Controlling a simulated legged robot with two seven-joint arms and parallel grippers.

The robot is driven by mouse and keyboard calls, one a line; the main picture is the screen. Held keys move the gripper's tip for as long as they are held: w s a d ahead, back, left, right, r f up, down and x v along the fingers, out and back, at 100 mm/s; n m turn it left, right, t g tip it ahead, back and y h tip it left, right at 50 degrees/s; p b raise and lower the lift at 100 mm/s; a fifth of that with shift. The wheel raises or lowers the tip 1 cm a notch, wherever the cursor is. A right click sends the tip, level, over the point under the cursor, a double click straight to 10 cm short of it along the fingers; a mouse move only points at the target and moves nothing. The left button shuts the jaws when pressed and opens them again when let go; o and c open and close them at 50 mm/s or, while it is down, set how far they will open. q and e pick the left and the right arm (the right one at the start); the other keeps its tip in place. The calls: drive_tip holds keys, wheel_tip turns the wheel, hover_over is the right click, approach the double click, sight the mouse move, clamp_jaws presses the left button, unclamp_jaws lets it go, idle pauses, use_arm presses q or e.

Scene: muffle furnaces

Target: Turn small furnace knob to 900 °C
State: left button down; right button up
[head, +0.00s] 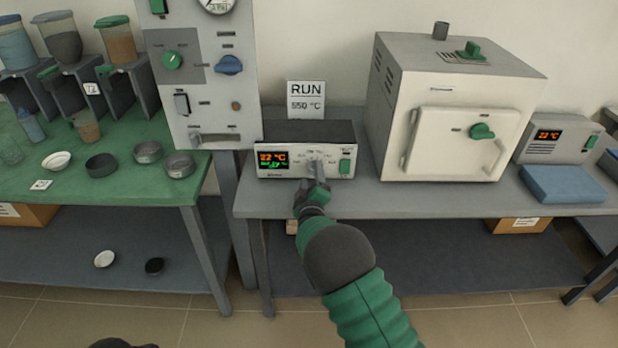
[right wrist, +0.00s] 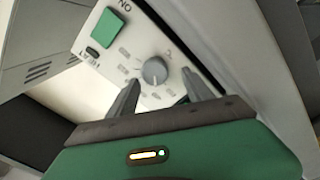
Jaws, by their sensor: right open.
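The small furnace control box (head: 340,135) stands on the grey bench, with a red and green display (head: 273,160) reading about 22 °C on its left and a green switch (head: 345,166) on its right. Its grey round knob (right wrist: 155,71) shows clearly in the right wrist view, with a pointer mark and small labels around it. My right gripper (right wrist: 160,95) is open, its two fingers on either side of the knob and apart from it in that view. In the head view the right gripper (head: 315,183) covers part of the panel front.
A sign (head: 306,100) reading RUN 550 °C stands behind the box. A white furnace (head: 450,60) is to the right, and a tall control panel (head: 205,120) is to the left. A blue pad (head: 565,184) lies at the bench's right. Dishes stand on the green table (head: 120,185).

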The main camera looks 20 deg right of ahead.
drive_tip(key=d, duration=0.2)
drive_tip(key=w, duration=0.1)
drive_tip(key=shift+d+f, duration=0.25)
drive_tip(key=shift+d, duration=0.15)
drive_tip(key=shift+a+r, duration=0.15)
drive_tip(key=shift+a, duration=0.6)
drive_tip(key=shift+c, duration=0.9)
drive_tip(key=shift+a, duration=0.3)
drive_tip(key=shift+c, duration=1.2)
drive_tip(key=shift+a+r, duration=0.1)
drive_tip(key=shift+c, duration=1.2)
drive_tip(key=shift+s+d, duration=0.1)
drive_tip(key=shift+d, duration=0.5)
clamp_jaws()
use_arm(q)
drive_tip(key=shift+d+r, duration=0.1)
drive_tip(key=shift+d, duration=0.55)
use_arm(e)
drive_tip(key=shift+a+f, duration=0.1)
drive_tip(key=shift+f, duration=0.1)
